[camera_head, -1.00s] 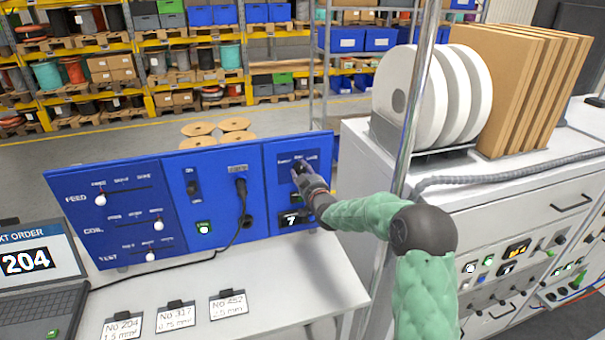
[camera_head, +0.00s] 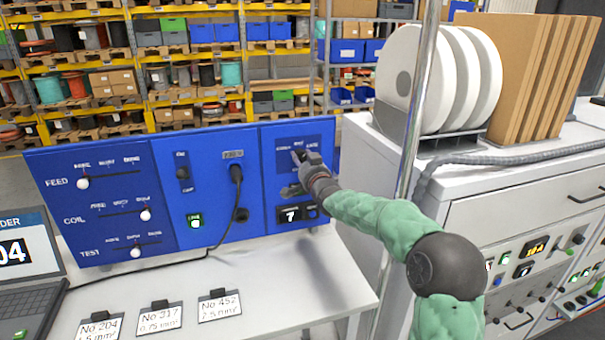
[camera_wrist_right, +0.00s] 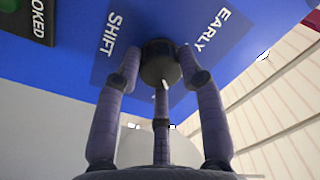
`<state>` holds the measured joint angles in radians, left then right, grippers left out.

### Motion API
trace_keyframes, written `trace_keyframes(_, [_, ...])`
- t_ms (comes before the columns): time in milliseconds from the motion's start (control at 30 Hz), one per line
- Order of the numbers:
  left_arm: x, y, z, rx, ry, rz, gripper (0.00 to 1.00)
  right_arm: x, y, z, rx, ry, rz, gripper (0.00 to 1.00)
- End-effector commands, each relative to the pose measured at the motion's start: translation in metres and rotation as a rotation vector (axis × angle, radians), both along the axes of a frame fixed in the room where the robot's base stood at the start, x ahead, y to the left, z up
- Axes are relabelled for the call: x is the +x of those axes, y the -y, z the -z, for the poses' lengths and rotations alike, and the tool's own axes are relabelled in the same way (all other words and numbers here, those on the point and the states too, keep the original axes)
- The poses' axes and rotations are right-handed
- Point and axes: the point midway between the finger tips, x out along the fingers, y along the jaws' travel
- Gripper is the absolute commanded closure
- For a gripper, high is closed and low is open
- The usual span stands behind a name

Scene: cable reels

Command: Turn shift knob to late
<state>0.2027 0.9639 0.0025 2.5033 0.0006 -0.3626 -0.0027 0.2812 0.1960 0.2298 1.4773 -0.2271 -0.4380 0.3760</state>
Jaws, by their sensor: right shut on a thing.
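The shift knob (camera_wrist_right: 160,62) is round and black, on the blue control panel (camera_head: 160,150). In the right wrist view the fingers of my right gripper (camera_wrist_right: 161,72) are closed around it, and a small pale mark shows on its edge. The labels SHIFT and EARLY show beside it; LATE cannot be read in this view. In the head view my right gripper (camera_head: 300,160) is at the panel's right section and hides most of the knob, so its exact pointing is unclear. My left gripper is out of view.
A vertical metal pole (camera_head: 413,130) stands close to my right arm. White reels (camera_head: 405,80) and cardboard sheets (camera_head: 510,75) sit on the cabinet at right. Label cards (camera_head: 160,317) and a laptop (camera_head: 30,255) are on the table below the panel.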

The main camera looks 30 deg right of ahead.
Motion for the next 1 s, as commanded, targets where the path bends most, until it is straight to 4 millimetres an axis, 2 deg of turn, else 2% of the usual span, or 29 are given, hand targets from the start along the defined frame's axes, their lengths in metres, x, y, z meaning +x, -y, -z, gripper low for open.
trace_keyframes(33, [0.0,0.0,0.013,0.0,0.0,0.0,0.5,0.0,0.0,0.004,0.034,0.012,-0.001,0.93])
trace_keyframes(100, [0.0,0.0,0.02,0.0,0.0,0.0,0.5,0.0,-0.001,0.004,0.089,0.025,-0.001,0.93])
trace_keyframes(400, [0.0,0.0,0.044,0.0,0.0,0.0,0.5,0.0,0.0,0.001,0.254,0.063,0.0,0.93])
trace_keyframes(1000, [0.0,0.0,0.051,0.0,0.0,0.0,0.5,0.0,0.0,-0.001,0.326,0.08,0.0,0.93])
